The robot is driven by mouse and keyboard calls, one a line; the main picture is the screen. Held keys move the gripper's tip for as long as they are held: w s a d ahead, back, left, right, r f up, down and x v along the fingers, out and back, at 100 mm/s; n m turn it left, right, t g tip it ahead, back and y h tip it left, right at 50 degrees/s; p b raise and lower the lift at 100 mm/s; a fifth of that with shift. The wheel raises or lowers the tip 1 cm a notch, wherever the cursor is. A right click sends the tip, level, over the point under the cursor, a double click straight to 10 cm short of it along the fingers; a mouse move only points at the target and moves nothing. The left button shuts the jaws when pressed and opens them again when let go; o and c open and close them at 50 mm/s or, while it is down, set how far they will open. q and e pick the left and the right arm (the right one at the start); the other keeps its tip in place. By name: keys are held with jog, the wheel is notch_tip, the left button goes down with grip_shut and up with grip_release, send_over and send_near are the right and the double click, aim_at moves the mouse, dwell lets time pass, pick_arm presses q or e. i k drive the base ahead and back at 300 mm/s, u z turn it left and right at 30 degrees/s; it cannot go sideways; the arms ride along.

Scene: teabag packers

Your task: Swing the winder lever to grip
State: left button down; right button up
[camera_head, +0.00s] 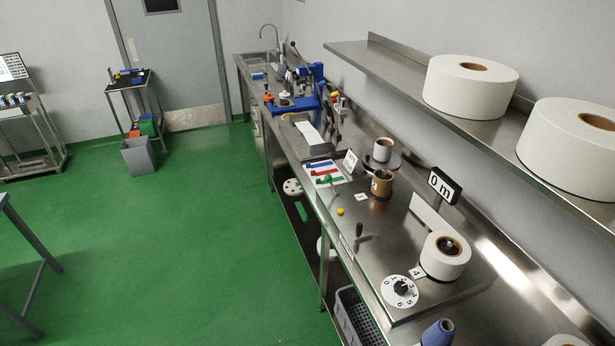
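The winder (400,237) is a low steel machine on the long bench at right of centre. A short black-knobbed lever (359,231) stands near its front edge, roughly upright; I cannot tell its setting. A white paper roll (445,257) sits on the winder's right part, and a brown core (382,184) stands toward its far end. A numbered dial (400,291) is at the near right corner, a yellow button (340,211) near the front edge, and a black display (444,185) behind reads "0 m". Neither of my grippers is in view.
A steel shelf (400,72) above the bench carries two large white rolls (470,86). A blue cone (437,333) stands at the near end. Coloured strips on a white board (325,174) and a blue device (295,108) lie farther along. The green floor (180,240) left of the bench is clear.

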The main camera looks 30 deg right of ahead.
aim_at(328, 178)
jog(key=u, duration=0.45)
jog(key=i, duration=1.45)
jog(key=z, duration=0.45)
